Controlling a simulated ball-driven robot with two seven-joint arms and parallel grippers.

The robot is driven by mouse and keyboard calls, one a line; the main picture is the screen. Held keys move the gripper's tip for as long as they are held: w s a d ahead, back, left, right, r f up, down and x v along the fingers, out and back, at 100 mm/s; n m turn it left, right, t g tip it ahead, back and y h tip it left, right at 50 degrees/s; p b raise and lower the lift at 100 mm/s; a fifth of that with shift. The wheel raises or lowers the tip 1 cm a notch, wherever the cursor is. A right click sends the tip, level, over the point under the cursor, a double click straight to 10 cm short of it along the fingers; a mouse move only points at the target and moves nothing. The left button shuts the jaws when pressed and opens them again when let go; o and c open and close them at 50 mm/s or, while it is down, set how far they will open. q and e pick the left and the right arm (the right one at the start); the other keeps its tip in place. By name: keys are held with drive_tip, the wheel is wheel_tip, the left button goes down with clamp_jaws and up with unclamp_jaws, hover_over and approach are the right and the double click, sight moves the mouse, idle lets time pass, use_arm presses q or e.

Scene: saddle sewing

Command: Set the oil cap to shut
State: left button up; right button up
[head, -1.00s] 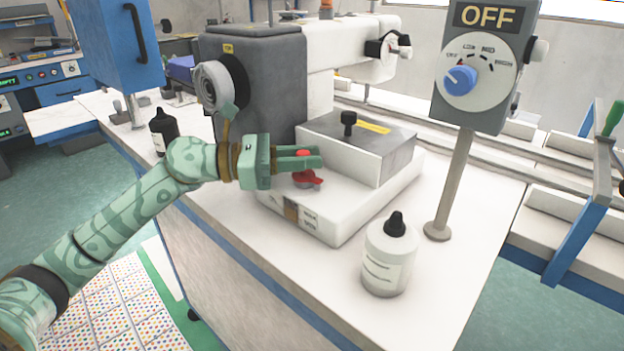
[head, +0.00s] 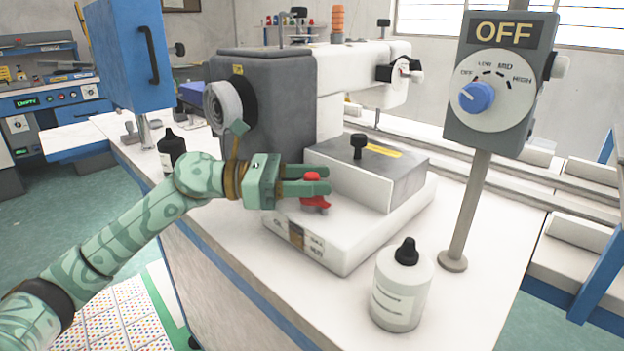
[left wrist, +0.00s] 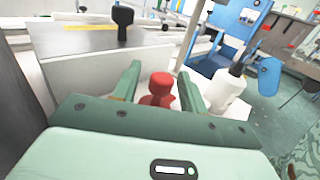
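The red oil cap (head: 315,202) sits on the white base of the sewing machine, in front of the grey-topped box. Its upright knob also shows in the left wrist view (left wrist: 160,88). My left gripper (head: 318,179) reaches in from the left, its fingers on either side of the knob. In the left wrist view the fingers (left wrist: 158,78) are apart, with narrow gaps beside the knob. The cap's lower part is partly hidden by the near finger and the gripper body. My right gripper is not in view.
A grey box (head: 385,162) with a black knob stands just behind the cap. A white bottle (head: 400,290) stands at the front right, a dark bottle (head: 171,150) at the left. A control panel (head: 500,85) reading OFF stands on a post at the right.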

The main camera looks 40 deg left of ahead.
use_arm(q)
drive_tip(key=shift+a, duration=0.1)
drive_tip(key=shift+s+a, duration=0.2)
drive_tip(key=shift+s, duration=0.05)
drive_tip(key=p+v, duration=0.4)
drive_tip(key=v, duration=1.1)
drive_tip(key=shift+s+a, duration=0.2)
drive_tip(key=shift+a, duration=0.1)
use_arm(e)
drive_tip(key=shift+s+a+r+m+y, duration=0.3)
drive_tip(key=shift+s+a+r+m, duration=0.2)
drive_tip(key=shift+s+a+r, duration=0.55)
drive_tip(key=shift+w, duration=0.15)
